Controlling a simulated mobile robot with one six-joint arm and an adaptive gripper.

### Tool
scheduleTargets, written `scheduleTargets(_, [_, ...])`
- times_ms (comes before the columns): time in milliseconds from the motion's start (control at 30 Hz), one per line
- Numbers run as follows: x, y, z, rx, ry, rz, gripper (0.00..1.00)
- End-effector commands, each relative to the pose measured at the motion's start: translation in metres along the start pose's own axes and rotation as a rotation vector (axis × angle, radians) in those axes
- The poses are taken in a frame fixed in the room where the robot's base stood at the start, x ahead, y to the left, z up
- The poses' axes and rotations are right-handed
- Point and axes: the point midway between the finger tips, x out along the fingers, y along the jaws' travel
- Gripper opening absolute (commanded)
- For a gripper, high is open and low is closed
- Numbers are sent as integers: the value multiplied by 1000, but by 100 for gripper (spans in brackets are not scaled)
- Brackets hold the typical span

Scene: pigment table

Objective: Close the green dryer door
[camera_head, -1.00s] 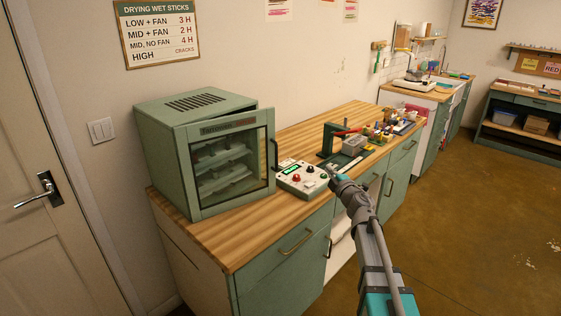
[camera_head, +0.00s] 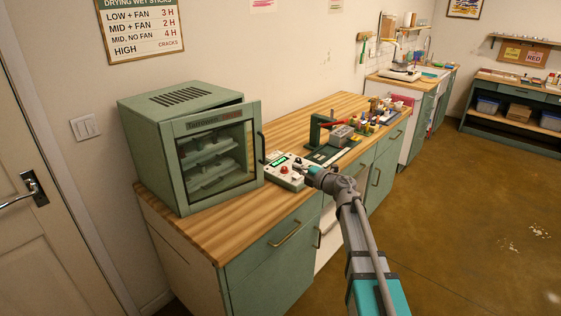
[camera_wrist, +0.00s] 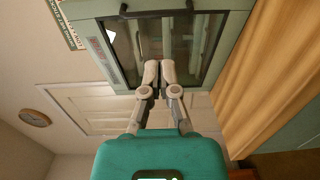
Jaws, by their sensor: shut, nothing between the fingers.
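The green dryer (camera_head: 150,140) stands on the near left end of the wooden counter. Its glass-fronted door (camera_head: 172,170) is ajar, with its right edge standing out from the body and a dark handle (camera_head: 263,148) on that edge. Pale trays show through the glass. My gripper (camera_head: 300,164) is to the right of the door, over the control box, apart from the handle. In the wrist view my gripper (camera_wrist: 160,74) is shut and empty, with its fingertips in front of the door's glass (camera_wrist: 190,40). Whether they touch it I cannot tell.
A white control box (camera_head: 283,172) with knobs sits on the counter (camera_head: 235,215) right of the dryer. A green stand (camera_head: 316,130), a grey container (camera_head: 341,135) and small bottles are farther along. The floor (camera_head: 450,200) to the right is clear.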

Motion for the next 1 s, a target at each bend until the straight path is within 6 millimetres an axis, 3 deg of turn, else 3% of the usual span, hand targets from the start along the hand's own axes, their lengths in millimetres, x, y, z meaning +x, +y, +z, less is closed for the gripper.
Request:
scheduleTargets(267, [23, 0, 1, 0, 1, 0, 0])
scheduleTargets(1000, [126, 0, 2, 0, -2, 0, 0])
